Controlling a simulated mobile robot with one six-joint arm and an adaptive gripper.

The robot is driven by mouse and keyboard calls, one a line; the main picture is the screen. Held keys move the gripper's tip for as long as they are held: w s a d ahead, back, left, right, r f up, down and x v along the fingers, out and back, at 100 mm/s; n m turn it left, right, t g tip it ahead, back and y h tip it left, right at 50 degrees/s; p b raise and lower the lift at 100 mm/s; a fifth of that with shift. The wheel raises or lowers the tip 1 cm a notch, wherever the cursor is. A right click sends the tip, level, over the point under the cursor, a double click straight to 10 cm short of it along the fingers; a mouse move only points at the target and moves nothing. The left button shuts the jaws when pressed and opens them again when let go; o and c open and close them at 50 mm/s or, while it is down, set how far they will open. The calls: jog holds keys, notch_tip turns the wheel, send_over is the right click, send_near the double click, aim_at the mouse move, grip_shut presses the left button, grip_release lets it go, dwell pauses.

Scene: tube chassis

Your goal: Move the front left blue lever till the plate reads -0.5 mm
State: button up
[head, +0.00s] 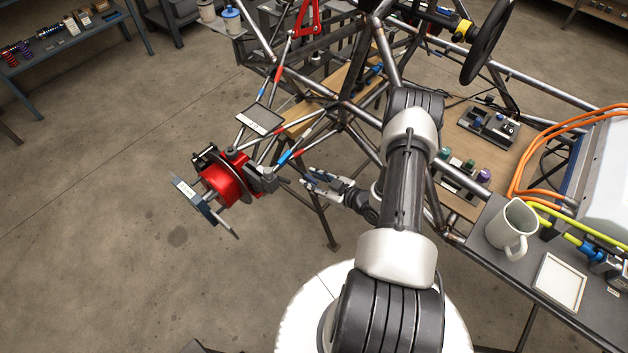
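A red hub and brake assembly (222,180) sits at the end of the suspension links, left of the tube chassis. I cannot tell which is the lever. A dark-framed plate with a white face (259,119) is above the hub; its reading is too small to make out. A blue plate with a white label (193,199) is on the hub's outer side. My gripper (308,181) appears open and empty, right of and slightly below the lower blue sleeve, apparently apart from it.
Chassis tubes (363,143) run close behind and right of my gripper. A bench at right holds a white mug (513,229), a square tray (559,283) and orange cables (530,163). A steering wheel (486,42) is at the top. Floor (110,230) at left is clear.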

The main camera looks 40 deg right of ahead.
jog(key=v, duration=1.2)
jog(key=shift+a, duration=0.1)
